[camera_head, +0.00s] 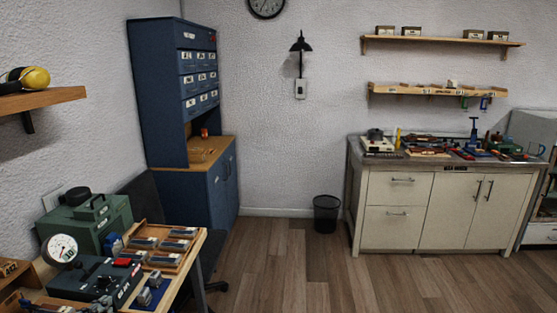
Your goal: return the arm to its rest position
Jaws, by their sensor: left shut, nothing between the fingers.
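I cannot make out either of my grippers or arms in the head view. No rest position for the arm can be told from this picture. A wooden workbench (190,258) stands at the lower left. On it are a green case (85,225) with a handle, a dark box (85,280) with a red button, and a round white dial gauge (62,248). A wooden tray (167,259) on the bench holds several small grey blocks. More grey blocks (150,288) stand on a blue mat beside the dark box.
A tall blue cabinet (160,110) stands behind the bench. A black bin (326,214) is by the back wall. A cream cupboard (396,215) with tools on top stands at the right. A wall shelf (45,100) juts in at left. The wooden floor (300,275) is clear.

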